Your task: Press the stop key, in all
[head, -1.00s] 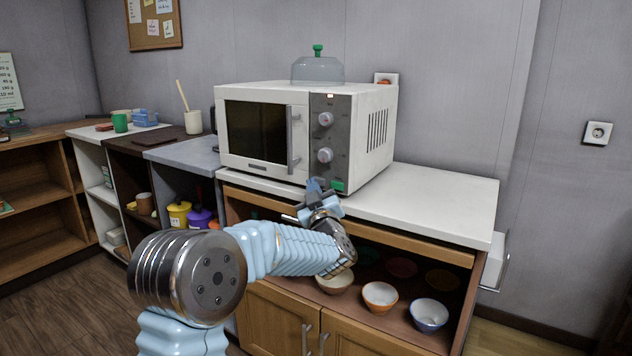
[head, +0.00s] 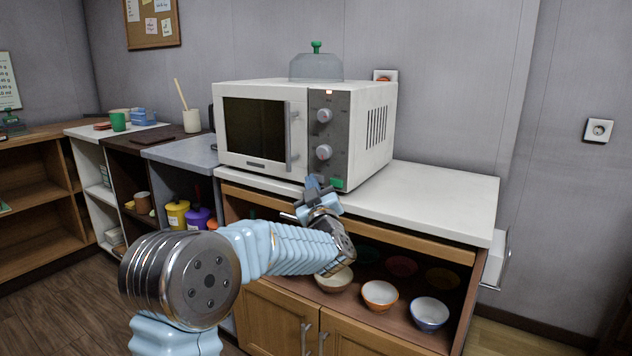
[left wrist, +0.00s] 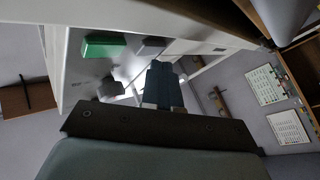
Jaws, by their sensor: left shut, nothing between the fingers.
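The microwave (head: 254,177) stands on a white counter, its door closed. Its dark right-hand panel has two round knobs (head: 324,152) and a green key (head: 338,184) at the bottom. In the left wrist view, a grey key (left wrist: 152,46) sits beside the green key (left wrist: 104,46). I cannot read a label on either. In the head view my gripper hides the grey key. My left gripper (head: 313,183) is shut and empty, its tips in front of the lower panel, left of the green key. The fingers also show in the left wrist view (left wrist: 161,84); contact cannot be told.
A glass dome (head: 316,68) with a green knob sits on the microwave. The white counter (head: 440,195) is clear to the right. Bowls (head: 380,296) stand on the open shelf below. The door handle (head: 294,140) stands out just left of the panel.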

